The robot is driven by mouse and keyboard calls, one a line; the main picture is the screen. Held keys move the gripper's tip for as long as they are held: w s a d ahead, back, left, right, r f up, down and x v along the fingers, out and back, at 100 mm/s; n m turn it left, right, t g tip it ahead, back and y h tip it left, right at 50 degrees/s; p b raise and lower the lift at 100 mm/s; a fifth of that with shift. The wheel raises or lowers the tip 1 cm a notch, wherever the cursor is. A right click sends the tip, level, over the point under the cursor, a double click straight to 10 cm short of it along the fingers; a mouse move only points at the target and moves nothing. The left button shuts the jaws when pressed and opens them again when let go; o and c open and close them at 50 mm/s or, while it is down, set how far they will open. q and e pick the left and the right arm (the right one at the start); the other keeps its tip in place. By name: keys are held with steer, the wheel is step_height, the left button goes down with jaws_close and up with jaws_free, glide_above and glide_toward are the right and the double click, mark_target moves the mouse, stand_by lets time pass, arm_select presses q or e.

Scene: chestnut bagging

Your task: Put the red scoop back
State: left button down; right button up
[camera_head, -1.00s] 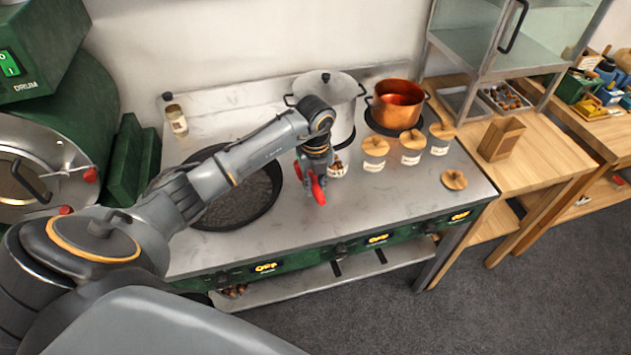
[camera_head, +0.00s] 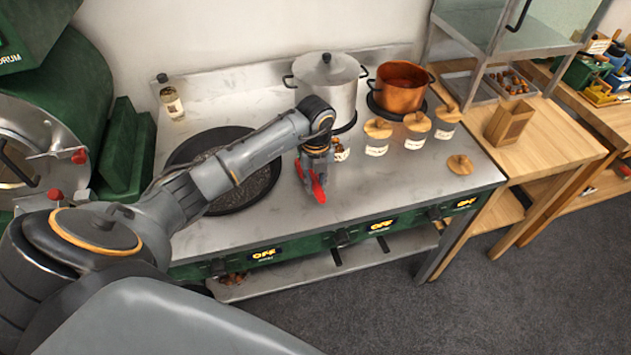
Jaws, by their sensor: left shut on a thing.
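My left gripper (camera_head: 317,168) reaches in over the steel counter and points down, shut on the red scoop (camera_head: 319,190). Red parts show below and to the left of the fingers. The gripper hides some of the scoop, and I cannot tell whether the scoop touches the counter. An open labelled jar (camera_head: 341,152) with brown contents stands just right of the gripper, partly hidden by it. My right gripper is not in view.
A wide dark pan (camera_head: 235,200) lies left of the gripper. A lidded steel pot (camera_head: 328,82) and a copper pot (camera_head: 402,88) stand behind. Wooden-lidded jars (camera_head: 378,138) stand to the right. A loose wooden lid (camera_head: 460,164) lies on the clear right part of the counter (camera_head: 405,185).

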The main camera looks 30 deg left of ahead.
arm_select(q)
steer(key=shift+f+b, duration=0.4)
steer(key=shift+f, duration=0.2)
steer(key=c, duration=1.1)
jaws_free()
steer(key=shift+c, duration=0.2)
step_height(320, 180, up, 12)
